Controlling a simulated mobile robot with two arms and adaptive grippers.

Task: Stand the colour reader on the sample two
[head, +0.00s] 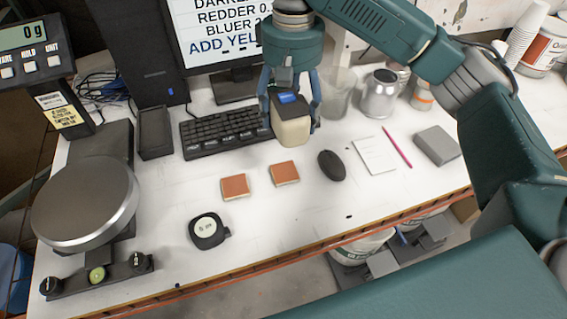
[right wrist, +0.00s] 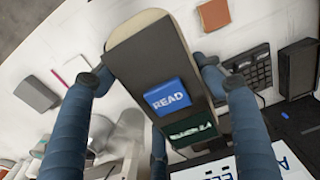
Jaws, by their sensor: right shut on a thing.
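The colour reader (head: 292,128) is a dark and cream block with a blue button. My right gripper (head: 291,112) is shut on it and holds it above the table, in front of the keyboard. In the right wrist view the reader (right wrist: 150,55) sits between the fingers, with a blue READ button and a dark green display. Two orange-brown sample squares lie flat on the table below: a left one (head: 235,187) and a right one (head: 285,173). No number shows on either. The reader is apart from both. My left gripper is not in view.
A scale with a round pan (head: 85,203) stands at the left. A tape measure (head: 208,230), a black mouse (head: 331,165), a notepad (head: 374,155), a pink pencil (head: 397,147) and a grey box (head: 437,145) lie around the samples. The keyboard (head: 225,130) and monitor are behind.

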